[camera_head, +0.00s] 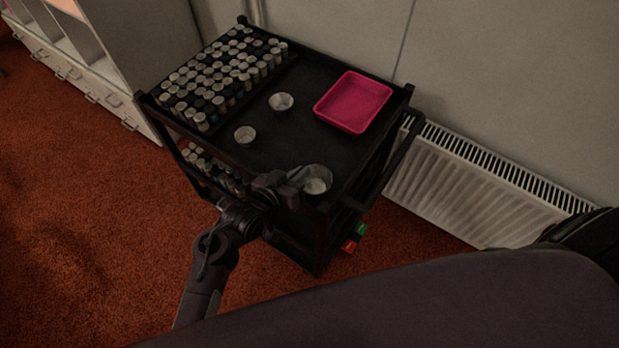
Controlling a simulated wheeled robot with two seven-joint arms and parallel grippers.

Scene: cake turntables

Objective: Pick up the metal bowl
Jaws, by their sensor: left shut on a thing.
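A metal bowl (318,184), silvery and round, is at the near right corner of the black cart's top. My left gripper (299,177) reaches in from the lower left and is shut on the bowl's left rim. The gripper hides part of the bowl's left side. I cannot tell whether the bowl still touches the cart top. My right gripper does not show.
The black cart (304,118) also bears two small metal cups (245,134) (281,102), a pink tray (353,101) and many capped jars (222,72) at the left. A white radiator (480,180) stands right of it. Orange-red carpet (80,210) lies open at left.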

